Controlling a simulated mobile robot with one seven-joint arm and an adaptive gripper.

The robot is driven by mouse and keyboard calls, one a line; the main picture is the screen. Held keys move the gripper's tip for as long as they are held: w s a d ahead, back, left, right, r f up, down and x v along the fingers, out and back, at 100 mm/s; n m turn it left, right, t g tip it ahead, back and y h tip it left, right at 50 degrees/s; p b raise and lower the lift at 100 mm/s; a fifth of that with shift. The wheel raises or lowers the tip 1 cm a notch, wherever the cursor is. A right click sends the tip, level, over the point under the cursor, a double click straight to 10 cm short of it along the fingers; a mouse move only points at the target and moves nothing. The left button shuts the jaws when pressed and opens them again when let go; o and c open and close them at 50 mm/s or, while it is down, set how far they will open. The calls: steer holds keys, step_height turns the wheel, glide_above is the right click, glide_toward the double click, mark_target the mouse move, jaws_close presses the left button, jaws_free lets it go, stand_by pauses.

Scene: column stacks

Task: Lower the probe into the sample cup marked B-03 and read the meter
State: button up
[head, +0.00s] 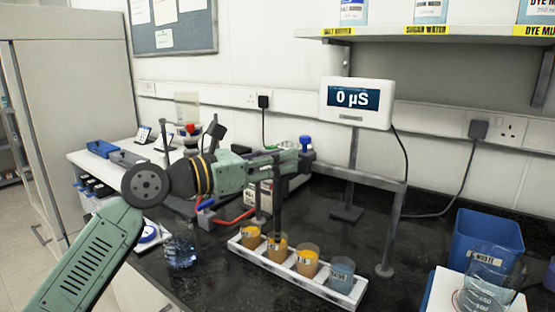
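The meter (358,97) on its stand reads 0 µS. Several sample cups stand in a white rack (285,277): an orange cup (251,237), a second orange cup (278,248), a third orange cup (307,261) and a blue-grey cup (341,274). Their labels are too small to read, so I cannot tell which is B-03. A dark upright rod (277,203), seemingly the probe, hangs with its lower end at the second cup; whether it touches liquid is unclear. My gripper (290,162) is at the rod's top, its fingers partly hidden.
A grey metal frame (395,225) stands right of the rack. A blue waste bin (485,240) and a glass beaker (487,285) are at the right. A beaker (180,250) stands left of the rack.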

steer(key=shift+o, duration=1.2)
steer(key=v, duration=1.2)
